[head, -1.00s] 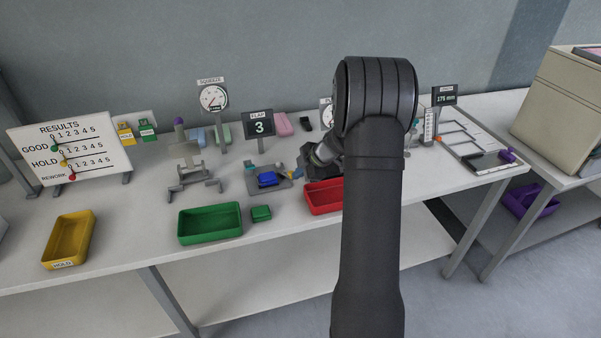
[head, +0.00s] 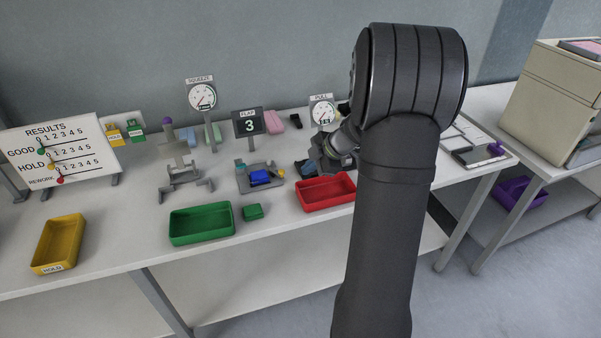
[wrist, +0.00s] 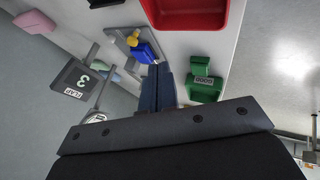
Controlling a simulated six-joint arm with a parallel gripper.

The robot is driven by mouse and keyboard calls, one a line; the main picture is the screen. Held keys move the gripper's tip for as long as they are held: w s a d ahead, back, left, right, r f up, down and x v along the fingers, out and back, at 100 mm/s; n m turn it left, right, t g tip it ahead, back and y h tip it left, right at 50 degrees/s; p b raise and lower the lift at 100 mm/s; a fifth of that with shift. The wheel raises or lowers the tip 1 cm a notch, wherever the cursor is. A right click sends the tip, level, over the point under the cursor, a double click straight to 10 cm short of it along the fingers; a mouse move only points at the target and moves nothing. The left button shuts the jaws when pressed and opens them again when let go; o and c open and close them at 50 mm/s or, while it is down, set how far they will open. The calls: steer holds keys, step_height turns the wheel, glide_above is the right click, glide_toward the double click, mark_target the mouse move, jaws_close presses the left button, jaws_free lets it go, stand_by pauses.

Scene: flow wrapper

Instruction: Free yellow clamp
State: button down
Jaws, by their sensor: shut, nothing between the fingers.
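The yellow clamp (head: 281,171) is a small yellow piece at the right end of the grey flap fixture (head: 245,186). It also shows in the wrist view (wrist: 133,39), right beside the blue pack (wrist: 146,53). The blue pack (head: 260,177) lies on the fixture; I cannot tell whether the clamp presses on it. My gripper (head: 305,168) is to the right of the fixture, apart from the clamp, and partly hidden by my arm. In the wrist view its dark blue fingers (wrist: 160,70) are together and empty, with their tips near the blue pack in the picture.
A red tray (head: 327,201) stands close in front of my gripper. A green tray (head: 202,240) and small green block (head: 253,212) lie to the left. The flap display (head: 249,123) and dial gauges stand behind. A yellow tray (head: 58,270) is at far left.

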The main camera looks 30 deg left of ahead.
steer(key=shift+d+r, duration=0.3)
steer(key=shift+r, duration=0.1)
steer(key=w+m, duration=0.1)
steer(key=m, duration=0.6)
steer(key=w+m+t, duration=0.1)
steer(key=m, duration=0.6)
steer(key=w+d+m+t, duration=0.1)
steer(key=w+m, duration=0.1)
steer(key=m, duration=0.5)
steer(key=shift+w+m, duration=0.1)
steer(key=shift+m, duration=0.2)
steer(key=shift+f, duration=0.1)
